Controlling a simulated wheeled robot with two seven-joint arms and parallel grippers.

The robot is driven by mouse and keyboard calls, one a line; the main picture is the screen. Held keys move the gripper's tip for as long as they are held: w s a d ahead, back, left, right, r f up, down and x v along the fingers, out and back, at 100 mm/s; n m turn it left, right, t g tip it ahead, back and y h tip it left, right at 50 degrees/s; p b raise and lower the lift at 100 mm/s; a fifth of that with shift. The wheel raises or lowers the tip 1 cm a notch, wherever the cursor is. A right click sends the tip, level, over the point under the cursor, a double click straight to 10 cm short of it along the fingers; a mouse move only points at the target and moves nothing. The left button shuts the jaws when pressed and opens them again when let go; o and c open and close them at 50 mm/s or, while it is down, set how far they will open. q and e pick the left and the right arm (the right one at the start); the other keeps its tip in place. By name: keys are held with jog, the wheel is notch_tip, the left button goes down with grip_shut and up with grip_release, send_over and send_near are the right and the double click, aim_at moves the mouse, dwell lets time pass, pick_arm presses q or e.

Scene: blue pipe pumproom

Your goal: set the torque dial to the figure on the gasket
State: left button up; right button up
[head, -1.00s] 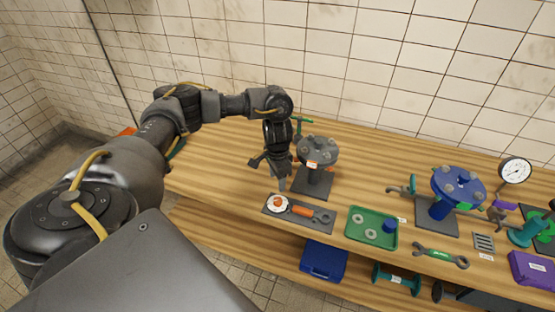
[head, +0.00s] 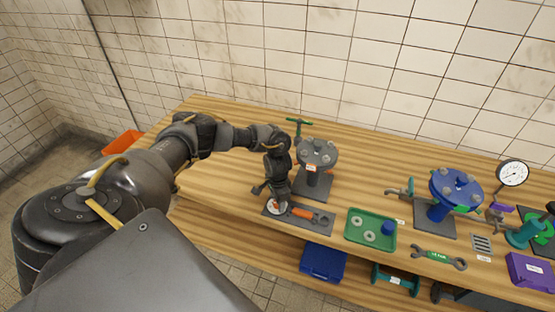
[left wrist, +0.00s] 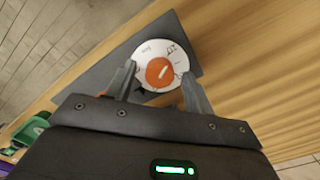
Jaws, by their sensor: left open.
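The torque dial is a white disc with an orange knob (left wrist: 158,72) on a dark mat (left wrist: 95,77), and the white face (left wrist: 178,50) carries marks too small to read. In the head view the dial (head: 276,208) is at the left end of the mat, partly hidden by my gripper. My left gripper (left wrist: 158,90) is open, its fingers at either side of the dial, just above it; it also shows in the head view (head: 277,197). Gasket rings (head: 369,236) lie in a green tray (head: 352,222); no figure on them is readable. My right gripper is not identifiable.
An orange-handled wrench (head: 312,216) lies right of the dial on the mat. A grey flange stand (head: 316,155) is close behind. A blue flange stand (head: 455,190), green wrench (head: 440,257) and purple box (head: 530,270) are further right.

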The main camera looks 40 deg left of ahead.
pick_arm(q)
jog(key=c, duration=1)
